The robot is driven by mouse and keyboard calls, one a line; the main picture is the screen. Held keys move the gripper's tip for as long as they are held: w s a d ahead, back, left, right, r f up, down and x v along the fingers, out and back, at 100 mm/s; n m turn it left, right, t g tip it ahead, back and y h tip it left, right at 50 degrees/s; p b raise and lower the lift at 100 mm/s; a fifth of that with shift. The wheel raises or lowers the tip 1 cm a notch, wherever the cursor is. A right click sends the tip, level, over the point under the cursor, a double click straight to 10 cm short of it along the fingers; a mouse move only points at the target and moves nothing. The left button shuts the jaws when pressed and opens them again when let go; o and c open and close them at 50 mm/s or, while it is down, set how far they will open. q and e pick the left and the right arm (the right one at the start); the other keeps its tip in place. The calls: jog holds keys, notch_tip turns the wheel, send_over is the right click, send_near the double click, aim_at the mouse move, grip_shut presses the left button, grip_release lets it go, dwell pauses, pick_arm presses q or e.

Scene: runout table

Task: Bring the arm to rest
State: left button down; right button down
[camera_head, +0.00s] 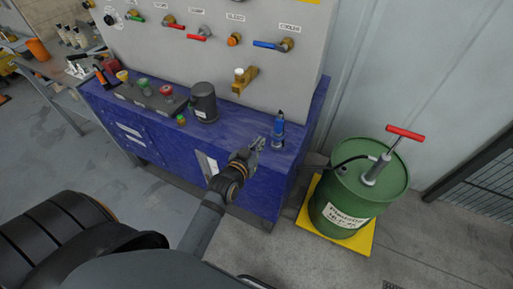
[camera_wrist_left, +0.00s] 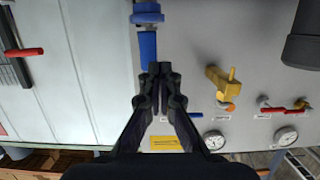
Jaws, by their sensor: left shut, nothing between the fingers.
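My left arm reaches out over the front of the blue cabinet (camera_head: 265,190). My left gripper (camera_head: 258,144) is shut and empty, just left of a blue upright fitting (camera_head: 278,130) on the cabinet top. In the left wrist view the shut fingers (camera_wrist_left: 160,72) point at the grey panel (camera_wrist_left: 185,50). The blue fitting (camera_wrist_left: 147,42) shows beyond and beside the fingertips there; whether they touch cannot be told. My right gripper is in neither view.
A dark grey cup (camera_head: 203,103) and a box with coloured buttons (camera_head: 150,95) stand on the cabinet. A brass tap (camera_head: 243,80) juts from the panel. A green drum (camera_head: 355,190) with a red-handled pump stands right on a yellow base (camera_head: 345,240). Floor is clear in front.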

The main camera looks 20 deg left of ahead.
pick_arm(q)
jog(key=shift+v, duration=1.05)
jog(key=shift+w, duration=0.1)
jog(key=shift+f, duration=0.1)
